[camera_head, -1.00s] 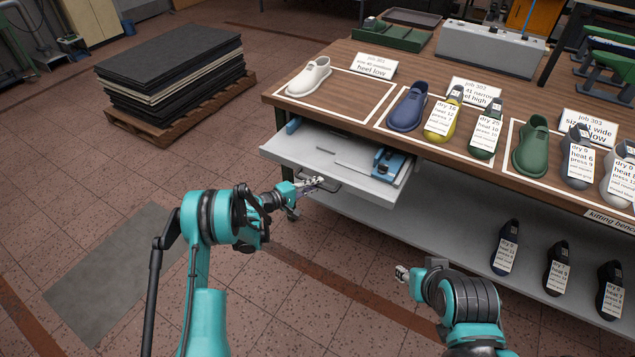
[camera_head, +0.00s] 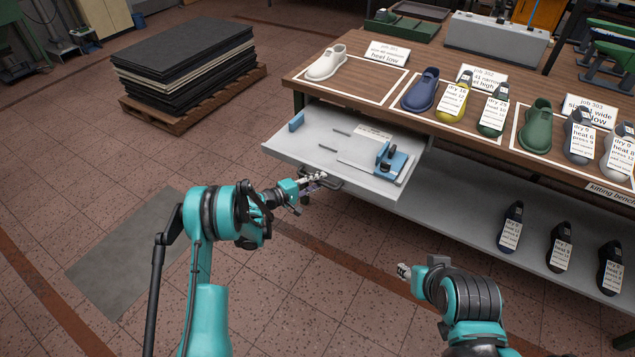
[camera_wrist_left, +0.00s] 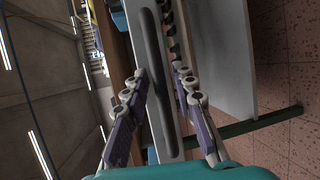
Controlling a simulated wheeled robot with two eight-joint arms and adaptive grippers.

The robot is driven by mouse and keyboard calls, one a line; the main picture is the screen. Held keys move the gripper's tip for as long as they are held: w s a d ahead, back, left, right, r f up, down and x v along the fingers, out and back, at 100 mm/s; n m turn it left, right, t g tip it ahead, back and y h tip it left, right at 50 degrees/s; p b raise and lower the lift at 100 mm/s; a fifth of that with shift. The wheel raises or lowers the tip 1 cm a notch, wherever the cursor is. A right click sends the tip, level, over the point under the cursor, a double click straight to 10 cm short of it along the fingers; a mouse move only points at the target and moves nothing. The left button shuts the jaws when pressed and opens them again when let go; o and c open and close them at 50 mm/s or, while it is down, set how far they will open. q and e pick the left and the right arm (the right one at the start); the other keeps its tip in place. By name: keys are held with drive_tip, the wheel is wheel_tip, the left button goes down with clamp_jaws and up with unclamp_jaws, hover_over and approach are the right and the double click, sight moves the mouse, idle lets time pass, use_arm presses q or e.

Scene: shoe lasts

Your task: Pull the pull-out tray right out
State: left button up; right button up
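The pull-out tray (camera_head: 300,153) is a light grey drawer under the left end of the wooden bench, and it stands well out past the bench edge. Its dark bar handle (camera_head: 330,184) is on the front face. My left gripper (camera_head: 316,178) is at this handle.
On the tray are a blue clamp-like fixture (camera_head: 390,162), a small blue block (camera_head: 296,121) and a flat plate. Shoe lasts with cards stand on the bench (camera_head: 310,88), and several dark ones on the lower shelf (camera_head: 470,212). A pallet of dark sheets (camera_head: 185,70) stands left. Floor before the tray is clear.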

use_arm(q)
drive_tip(key=v, duration=1.2)
idle(0.3)
drive_tip(key=s+d+r+m+g+y, duration=0.35)
drive_tip(key=s+r+y, duration=0.25)
drive_tip(key=s+r, duration=0.7)
drive_tip(key=s+a+r+m+y, duration=0.1)
drive_tip(key=s+a+m+y, duration=0.1)
drive_tip(key=s, duration=0.8)
drive_tip(key=s+a+r+m+y, duration=0.2)
drive_tip(key=s+a+m+y, duration=0.1)
drive_tip(key=s, duration=0.7)
drive_tip(key=shift+a+m+y, duration=0.25)
drive_tip(key=shift+m+y, duration=0.1)
drive_tip(key=shift+y, duration=0.15)
